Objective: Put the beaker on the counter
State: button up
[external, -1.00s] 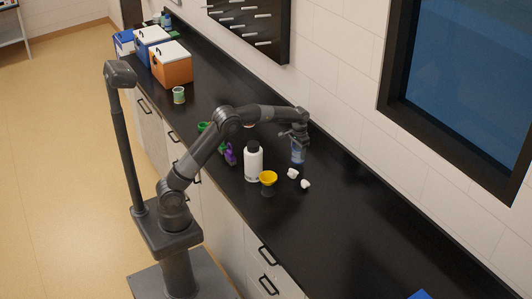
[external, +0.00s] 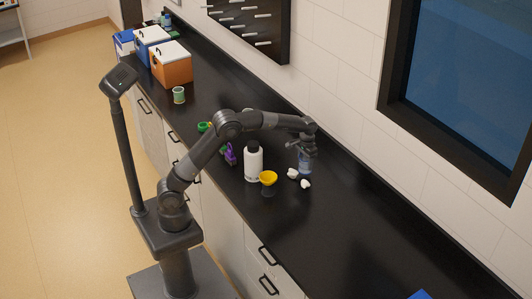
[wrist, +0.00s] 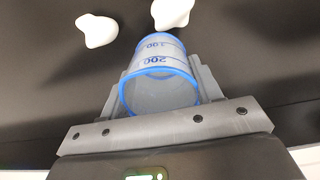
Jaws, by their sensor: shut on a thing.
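The beaker (wrist: 160,75) is clear with a blue rim and blue volume marks. In the wrist view it sits between the two fingers of my gripper (wrist: 160,88), which are shut on it. In the external view the beaker (external: 305,164) shows below my gripper (external: 305,148), close to the black counter (external: 370,225). I cannot tell whether its base touches the counter. Part of the beaker's sides is hidden by the fingers.
Two white lumps (external: 293,173) lie close to the beaker; they also show in the wrist view (wrist: 97,30). A white bottle (external: 253,163), a yellow funnel (external: 268,178) and a purple item (external: 230,155) stand to the left.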

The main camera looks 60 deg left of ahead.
jog(key=s+d+r, duration=0.2)
jog(key=s+d, duration=0.5)
jog(key=d, duration=0.5)
jog(key=s+d+r, duration=0.2)
jog(key=s+d, duration=0.6)
jog(key=d, duration=0.4)
jog(key=s+d+r, duration=0.1)
jog(key=s+d, duration=0.5)
jog(key=s, duration=0.3)
jog(key=s+d+r+n, duration=0.1)
jog(key=s+d+r, duration=0.1)
jog(key=s+d, duration=0.5)
jog(key=s, duration=0.3)
jog(key=shift+s+r, duration=0.25)
jog(key=shift+r, duration=0.05)
jog(key=w+a+f, duration=0.1)
jog(key=w+f, duration=0.1)
jog(key=w, duration=0.1)
jog(key=w+f, duration=0.2)
jog(key=w, duration=0.2)
jog(key=w+a+f, duration=0.1)
jog(key=w+f, duration=0.2)
jog(key=w, duration=0.1)
jog(key=shift+w+a, duration=0.25)
jog(key=shift+a, duration=0.05)
notch_tip(320, 180, down, 2)
jog(key=shift+f, duration=0.8)
